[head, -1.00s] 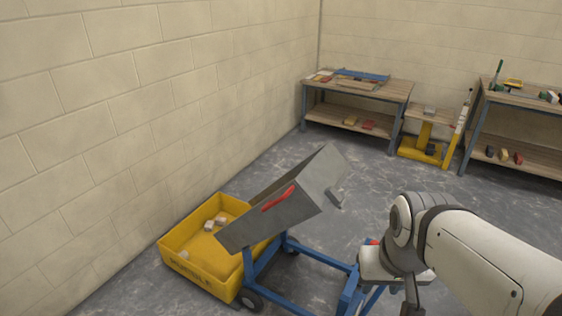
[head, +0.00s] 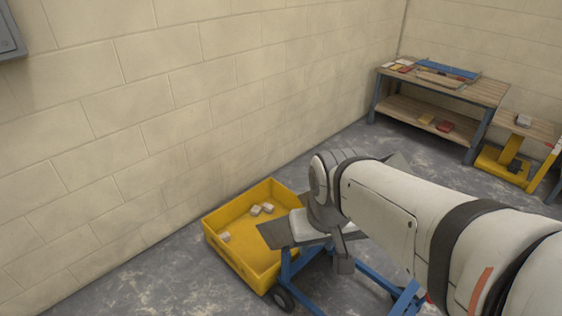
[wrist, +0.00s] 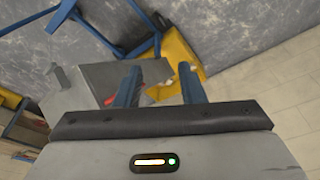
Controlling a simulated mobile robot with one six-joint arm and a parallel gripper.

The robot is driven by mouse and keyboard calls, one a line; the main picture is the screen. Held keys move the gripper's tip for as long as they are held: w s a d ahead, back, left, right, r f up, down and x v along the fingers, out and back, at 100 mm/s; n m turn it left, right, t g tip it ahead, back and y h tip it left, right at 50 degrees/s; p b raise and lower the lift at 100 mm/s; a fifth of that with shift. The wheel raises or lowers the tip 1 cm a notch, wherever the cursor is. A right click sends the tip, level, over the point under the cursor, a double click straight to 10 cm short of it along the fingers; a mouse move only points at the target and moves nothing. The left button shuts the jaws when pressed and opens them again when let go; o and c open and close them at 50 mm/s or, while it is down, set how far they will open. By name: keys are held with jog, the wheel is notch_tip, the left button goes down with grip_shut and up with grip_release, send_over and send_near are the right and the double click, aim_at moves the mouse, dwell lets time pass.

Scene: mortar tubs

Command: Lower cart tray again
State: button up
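The cart's grey tray is tipped up, its lower lip (head: 277,235) over the edge of the yellow tub in the head view. My arm hides most of the tray there. In the wrist view the grey tray (wrist: 82,95) lies beyond my fingers, with its red handle (wrist: 111,98) just left of the left finger. The cart's blue frame (head: 302,262) stands under the tray. My gripper (wrist: 159,73) is open, its two blue fingers apart with nothing clearly held between them. In the head view my arm hides the fingertips.
The yellow tub (head: 236,259) stands on the floor by the block wall, with several pale rubble pieces (head: 262,210) inside. A workbench (head: 440,90) stands at the back right, beside a yellow stand (head: 500,165). A grey wall box (head: 10,35) hangs at upper left.

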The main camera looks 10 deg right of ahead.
jog(key=w+d+f+n+b, duration=0.2)
jog(key=w+d+f+b, duration=0.1)
jog(key=w, duration=0.4)
jog(key=w+d+f+n+g+b, duration=0.1)
jog(key=w+d+f+n+b, duration=0.2)
jog(key=w+f, duration=0.3)
jog(key=w+d+f+n+h+b, duration=0.1)
jog(key=w+d+f+n+b, duration=0.2)
jog(key=w, duration=0.6)
jog(key=shift+w+f+g+b, duration=0.2)
jog(key=shift+f+b, duration=0.25)
jog(key=shift+b, duration=0.25)
jog(key=shift+w+f+g+b, duration=0.2)
jog(key=shift+f+b, duration=0.25)
jog(key=shift+b, duration=0.2)
jog(key=f, duration=0.4)
jog(key=f+b, duration=0.1)
jog(key=f, duration=0.2)
jog(key=shift+w+d, duration=0.25)
jog(key=shift+d, duration=0.1)
grip_shut()
